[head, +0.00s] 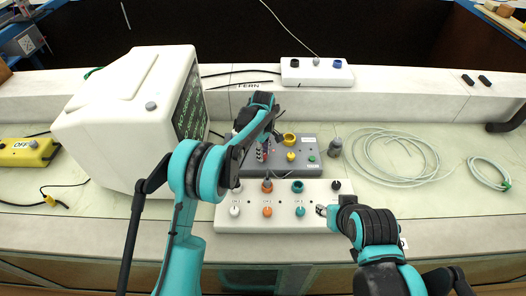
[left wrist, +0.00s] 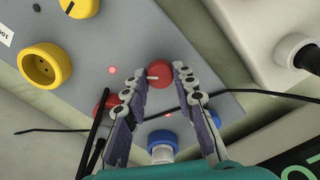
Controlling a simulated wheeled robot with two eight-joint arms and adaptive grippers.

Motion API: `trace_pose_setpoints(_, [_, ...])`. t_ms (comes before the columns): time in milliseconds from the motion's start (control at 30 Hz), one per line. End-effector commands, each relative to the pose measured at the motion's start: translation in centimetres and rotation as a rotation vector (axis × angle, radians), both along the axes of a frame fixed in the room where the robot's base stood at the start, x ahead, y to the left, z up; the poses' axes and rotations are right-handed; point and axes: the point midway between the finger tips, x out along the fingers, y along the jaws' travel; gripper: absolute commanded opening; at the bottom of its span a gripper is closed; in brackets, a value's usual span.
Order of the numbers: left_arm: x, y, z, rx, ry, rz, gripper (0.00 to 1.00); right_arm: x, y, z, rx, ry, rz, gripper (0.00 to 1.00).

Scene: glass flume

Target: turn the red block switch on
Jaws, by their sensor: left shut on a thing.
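The red switch (left wrist: 159,70) is a round knob with a pale line across its top, on the grey control box (left wrist: 200,85). My left gripper (left wrist: 157,76) has its fingertips on either side of the knob and is shut on it. In the head view my left gripper (head: 262,150) reaches down over the left part of the grey box (head: 322,142) and hides most of the knobs there. A second red part (left wrist: 103,104) is partly hidden by a finger. My right gripper (head: 324,210) is low over the white panel's right end; its jaws are too small to read.
A white panel (head: 250,225) with several coloured knobs lies in front of the grey box. A big white monitor (head: 110,120) stands left. Yellow sockets (left wrist: 45,64) and a blue plug (left wrist: 163,140) are near the gripper. A coiled hose (head: 400,155) lies right.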

Motion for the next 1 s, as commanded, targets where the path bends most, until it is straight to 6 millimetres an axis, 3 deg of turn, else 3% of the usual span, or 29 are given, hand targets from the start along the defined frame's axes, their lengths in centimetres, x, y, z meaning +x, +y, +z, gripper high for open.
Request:
trace_pose_setpoints(600, [0.0, 0.0, 0.0, 0.0, 0.0, -0.55, 0.0, 0.0, 0.0, 1.0, 0.0, 0.0, 0.0, 0.4])
trace_pose_setpoints(1000, [0.0, 0.0, 0.0, 0.0, 0.0, -0.738, 0.0, 0.0, 0.0, 1.3, 0.0, 0.0, 0.0, 0.4])
